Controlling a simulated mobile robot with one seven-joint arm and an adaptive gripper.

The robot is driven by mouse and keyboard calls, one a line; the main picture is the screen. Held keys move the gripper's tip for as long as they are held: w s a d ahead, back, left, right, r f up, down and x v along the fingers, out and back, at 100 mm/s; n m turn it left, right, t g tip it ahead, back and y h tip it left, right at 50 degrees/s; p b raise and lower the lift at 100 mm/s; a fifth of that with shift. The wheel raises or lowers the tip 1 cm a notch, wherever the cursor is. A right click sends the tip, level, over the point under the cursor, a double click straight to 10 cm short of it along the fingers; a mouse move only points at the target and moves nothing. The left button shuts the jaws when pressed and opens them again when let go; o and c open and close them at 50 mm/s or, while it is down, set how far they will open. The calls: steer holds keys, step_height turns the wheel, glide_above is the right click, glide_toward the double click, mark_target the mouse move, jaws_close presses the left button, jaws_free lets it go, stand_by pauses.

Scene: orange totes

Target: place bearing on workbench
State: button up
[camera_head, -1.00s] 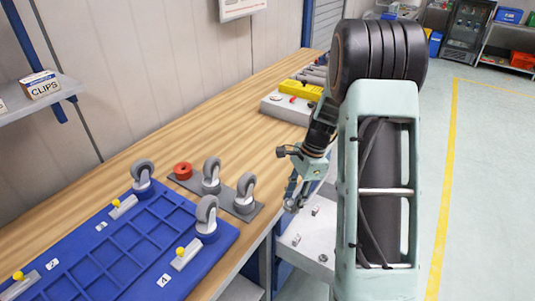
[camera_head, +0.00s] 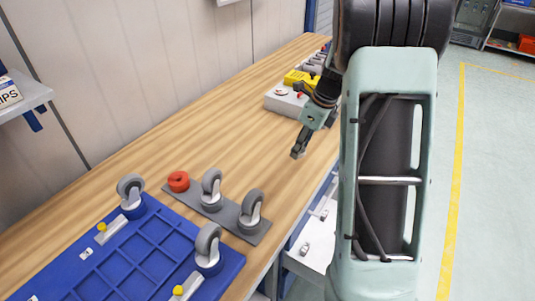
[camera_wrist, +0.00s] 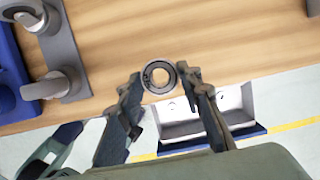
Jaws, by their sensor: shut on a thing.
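The bearing (camera_wrist: 159,77) is a small grey metal ring. In the wrist view it sits between the fingertips of my gripper (camera_wrist: 161,80), which is shut on it. The wooden workbench (camera_head: 285,180) shows behind the ring in the wrist view, near the bench's front edge. In the head view my gripper (camera_head: 298,152) points down over the bare bench top, right of the grey caster plate. The bearing cannot be made out there. I cannot tell whether it touches the wood.
A grey plate (camera_head: 225,216) with casters and a red ring (camera_head: 178,181) lies left of my gripper. A blue tray (camera_head: 150,255) is at the front left. A grey box with a yellow top (camera_head: 285,100) stands farther back. A white tray (camera_wrist: 240,113) sits below the bench edge.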

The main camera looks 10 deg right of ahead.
steer(key=w+a+f+p, duration=0.2)
steer(key=w+a+f, duration=0.25)
steer(key=a, duration=0.25)
glide_toward(259, 171)
steer(key=shift+w+a+f, duration=0.1)
steer(key=shift+w+f, duration=0.25)
steer(key=shift+f, duration=0.25)
steer(key=shift+w+a+f, duration=0.2)
steer(key=shift+a+f, duration=0.15)
steer(key=shift+f, duration=0.1)
steer(key=shift+p+x, duration=0.65)
steer(key=shift+x, duration=1.25)
steer(key=shift+s+d+f, duration=0.1)
steer(key=shift+s+f, duration=0.05)
steer(key=shift+f, duration=0.05)
steer(key=o, duration=1.2)
